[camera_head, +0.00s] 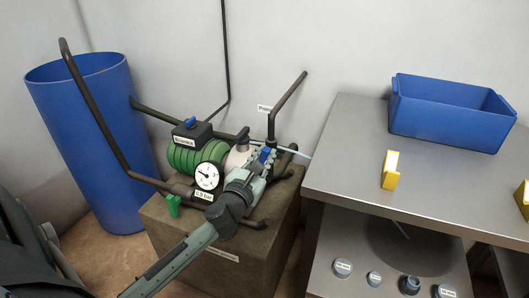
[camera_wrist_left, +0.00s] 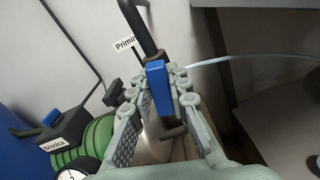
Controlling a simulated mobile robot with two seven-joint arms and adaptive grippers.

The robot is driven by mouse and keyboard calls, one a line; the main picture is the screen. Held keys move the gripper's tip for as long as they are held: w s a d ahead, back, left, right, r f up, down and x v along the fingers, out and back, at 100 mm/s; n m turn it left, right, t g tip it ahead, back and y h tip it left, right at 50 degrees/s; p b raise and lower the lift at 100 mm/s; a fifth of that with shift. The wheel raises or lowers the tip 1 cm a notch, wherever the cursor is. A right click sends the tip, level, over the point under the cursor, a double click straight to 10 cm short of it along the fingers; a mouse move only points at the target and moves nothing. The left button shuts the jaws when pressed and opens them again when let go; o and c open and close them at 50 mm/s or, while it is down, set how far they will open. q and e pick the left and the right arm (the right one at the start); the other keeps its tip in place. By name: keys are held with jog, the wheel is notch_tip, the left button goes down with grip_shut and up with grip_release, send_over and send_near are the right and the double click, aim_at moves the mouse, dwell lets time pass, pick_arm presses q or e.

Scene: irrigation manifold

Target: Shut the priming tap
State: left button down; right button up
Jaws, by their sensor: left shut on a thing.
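The priming tap's blue lever (camera_head: 266,153) sits on the pipework at the right end of the green pump, below a label partly reading "Primin". In the left wrist view the lever (camera_wrist_left: 158,88) stands between the two fingers, lengthwise in the picture. My left gripper (camera_head: 262,160) is shut on this lever; the fingers (camera_wrist_left: 157,92) touch it from both sides. The tap's body is largely hidden behind the fingers. My right gripper is in neither view.
The green pump (camera_head: 188,159) with a dial gauge (camera_head: 208,176) stands on a block (camera_head: 175,235). Dark pipes rise around it. A blue barrel (camera_head: 95,150) is at left. A steel table (camera_head: 340,150) with a blue bin (camera_head: 450,115) is close at right. A thin pale hose passes behind the fingers.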

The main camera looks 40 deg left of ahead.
pick_arm(q)
jog(key=shift+d+m, duration=0.1)
jog(key=shift+m, duration=1.8)
jog(key=m, duration=0.6)
jog(key=shift+d+f, duration=0.15)
jog(key=shift+f, duration=0.05)
jog(key=m, duration=0.6)
jog(key=shift+f, duration=0.15)
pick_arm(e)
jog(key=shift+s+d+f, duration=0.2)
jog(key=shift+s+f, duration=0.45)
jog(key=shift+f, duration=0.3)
pick_arm(q)
jog(key=c, duration=1.4)
grip_release()
jog(key=shift+s, duration=0.1)
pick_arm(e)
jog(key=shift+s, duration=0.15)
pick_arm(q)
jog(key=v, duration=1.1)
jog(key=shift+s, duration=0.4)
